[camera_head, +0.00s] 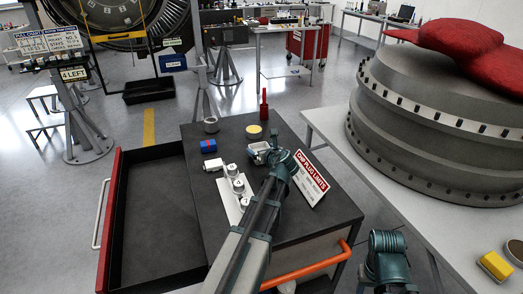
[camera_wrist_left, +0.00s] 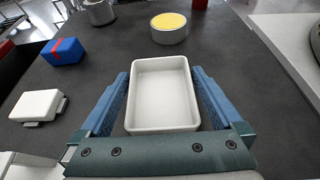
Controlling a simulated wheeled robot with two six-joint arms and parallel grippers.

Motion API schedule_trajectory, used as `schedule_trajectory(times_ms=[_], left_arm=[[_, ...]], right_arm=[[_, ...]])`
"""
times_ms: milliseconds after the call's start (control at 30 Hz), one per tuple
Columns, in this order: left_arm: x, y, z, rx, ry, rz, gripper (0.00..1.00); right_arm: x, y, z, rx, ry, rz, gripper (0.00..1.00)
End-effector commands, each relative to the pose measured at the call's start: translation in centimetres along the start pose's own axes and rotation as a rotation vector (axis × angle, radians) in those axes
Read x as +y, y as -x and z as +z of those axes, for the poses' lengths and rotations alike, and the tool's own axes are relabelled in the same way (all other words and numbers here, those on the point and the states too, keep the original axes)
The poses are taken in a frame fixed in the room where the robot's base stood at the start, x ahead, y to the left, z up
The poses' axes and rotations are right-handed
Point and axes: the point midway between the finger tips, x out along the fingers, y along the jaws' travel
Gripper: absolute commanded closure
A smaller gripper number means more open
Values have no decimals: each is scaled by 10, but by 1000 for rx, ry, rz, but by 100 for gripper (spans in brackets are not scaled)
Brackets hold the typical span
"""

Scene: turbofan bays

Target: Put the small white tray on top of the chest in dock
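The small white tray (camera_wrist_left: 162,95) lies on the dark top of the chest (camera_head: 325,225), between the fingers of my left gripper (camera_wrist_left: 158,74). Narrow gaps show between the blue fingers and the tray's long sides, so the gripper looks open around it. In the head view the tray (camera_head: 259,148) is partly hidden by the left gripper (camera_head: 268,157), near the middle of the chest top. The tray looks empty. My right gripper is not in view; only a teal part of my right arm shows at the bottom right.
A blue box with a red band (camera_head: 208,146), a white box (camera_head: 213,165), a yellow-topped tin (camera_head: 254,131), a grey cup (camera_head: 211,125) and a sign (camera_head: 310,178) stand around the tray. The chest's drawer (camera_head: 113,205) is open at left. A bench with a large engine casing (camera_head: 400,120) is at right.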

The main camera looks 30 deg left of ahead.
Motion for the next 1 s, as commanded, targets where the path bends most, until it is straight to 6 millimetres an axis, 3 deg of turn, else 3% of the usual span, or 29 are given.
schedule_trajectory(times_ms=[167,700,1000], left_arm=[[0,2,5,0,0,0,0],[1,102,5,0,-1,-2,0],[0,121,3,0,0,0,0]], right_arm=[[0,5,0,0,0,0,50],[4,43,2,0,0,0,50],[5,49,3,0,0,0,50]])
